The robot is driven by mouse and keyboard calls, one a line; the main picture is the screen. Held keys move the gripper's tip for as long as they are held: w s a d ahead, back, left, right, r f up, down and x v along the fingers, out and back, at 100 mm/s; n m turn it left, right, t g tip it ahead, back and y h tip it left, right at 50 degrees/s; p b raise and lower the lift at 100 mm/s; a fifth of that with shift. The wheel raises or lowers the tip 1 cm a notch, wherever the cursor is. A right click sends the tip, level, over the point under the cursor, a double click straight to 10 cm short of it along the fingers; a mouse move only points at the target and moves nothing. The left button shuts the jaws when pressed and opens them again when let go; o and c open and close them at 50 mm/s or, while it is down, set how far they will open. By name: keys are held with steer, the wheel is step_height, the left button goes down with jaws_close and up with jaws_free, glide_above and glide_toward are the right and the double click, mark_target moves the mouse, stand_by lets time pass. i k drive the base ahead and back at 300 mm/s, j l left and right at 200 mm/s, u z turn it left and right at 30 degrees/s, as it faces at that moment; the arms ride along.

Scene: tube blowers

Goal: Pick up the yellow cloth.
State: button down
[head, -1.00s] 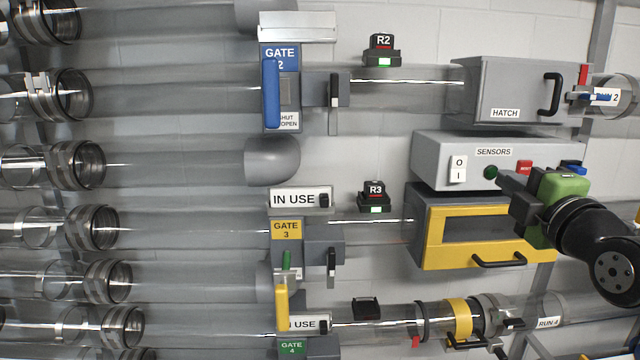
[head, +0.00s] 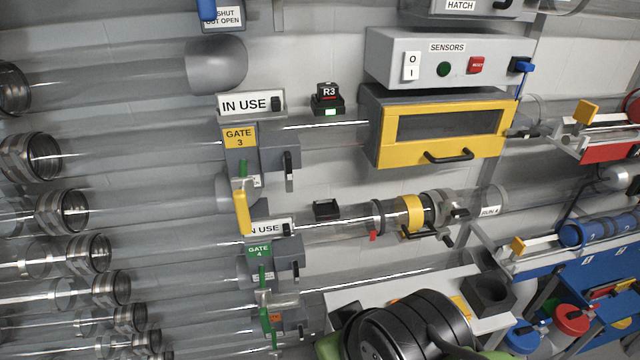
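A small flat yellow patch (head: 461,307) lies on a white work surface (head: 352,299) at the lower middle right of the head view. It may be the yellow cloth, but it is partly hidden behind my black arm and too small to be sure. My arm's rounded black joint fills the bottom centre, just in front of and below the patch. My gripper's fingers do not show, so I cannot see whether they hold anything.
A dark square block (head: 489,293) stands on the white surface right of the patch. Clear tubes and gates with levers fill the left. A yellow-framed box (head: 440,128) hangs above. Red (head: 572,319) and blue (head: 525,336) round containers sit at the lower right.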

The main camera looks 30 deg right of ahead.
mark_target(457, 299)
steer(key=j+z, duration=0.15)
steer(key=z, duration=1.85)
steer(key=k+l, duration=0.05)
steer(key=l, duration=0.05)
